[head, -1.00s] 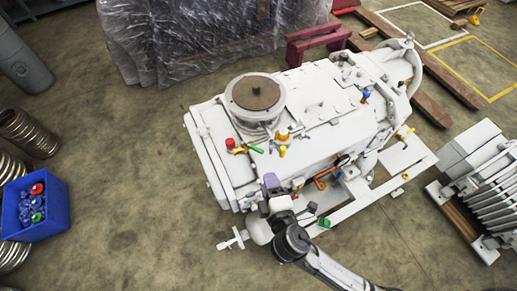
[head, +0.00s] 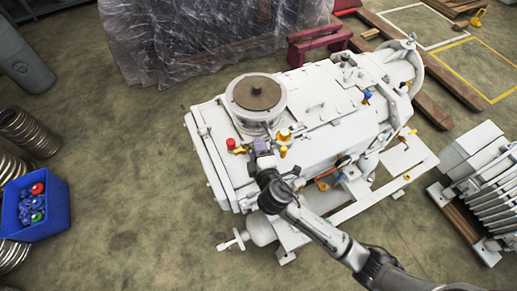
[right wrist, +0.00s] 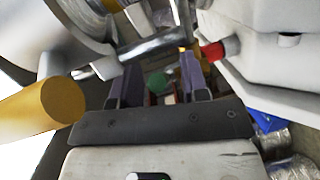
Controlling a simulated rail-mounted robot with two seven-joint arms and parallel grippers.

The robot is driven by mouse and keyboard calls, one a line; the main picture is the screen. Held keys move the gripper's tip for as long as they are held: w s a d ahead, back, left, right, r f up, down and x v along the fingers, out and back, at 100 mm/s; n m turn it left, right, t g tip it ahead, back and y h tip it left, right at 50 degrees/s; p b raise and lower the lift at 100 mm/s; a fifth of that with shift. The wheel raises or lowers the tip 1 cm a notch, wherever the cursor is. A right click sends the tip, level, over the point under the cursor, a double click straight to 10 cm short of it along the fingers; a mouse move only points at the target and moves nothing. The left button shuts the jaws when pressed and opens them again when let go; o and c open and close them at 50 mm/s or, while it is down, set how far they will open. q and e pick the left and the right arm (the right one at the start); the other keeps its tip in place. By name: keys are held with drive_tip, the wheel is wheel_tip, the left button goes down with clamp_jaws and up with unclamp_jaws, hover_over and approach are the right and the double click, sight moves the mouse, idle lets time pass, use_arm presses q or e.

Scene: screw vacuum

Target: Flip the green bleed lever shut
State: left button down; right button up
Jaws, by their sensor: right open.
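My right gripper (head: 261,146) is over the top of the white vacuum machine (head: 330,125), beside the round flanged port. In the right wrist view its two purple-padded fingers (right wrist: 158,68) stand apart. A green rounded end (right wrist: 157,82), apparently of the green bleed lever, shows between them; I cannot tell whether they touch it. In the head view the gripper hides the lever, so its angle cannot be told. A red knob (head: 230,144) sits just left of the gripper. My left gripper is not in view.
The round port (head: 257,97) rises behind the gripper. Yellow handles (head: 283,152) stand close on its right; a yellow cylinder (right wrist: 52,103) is near in the wrist view. A blue bin (head: 35,232) stands on the floor at left. A finned white unit (head: 485,185) stands at right.

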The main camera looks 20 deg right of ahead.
drive_tip(key=shift+c, duration=0.2)
clamp_jaws()
idle(0.4)
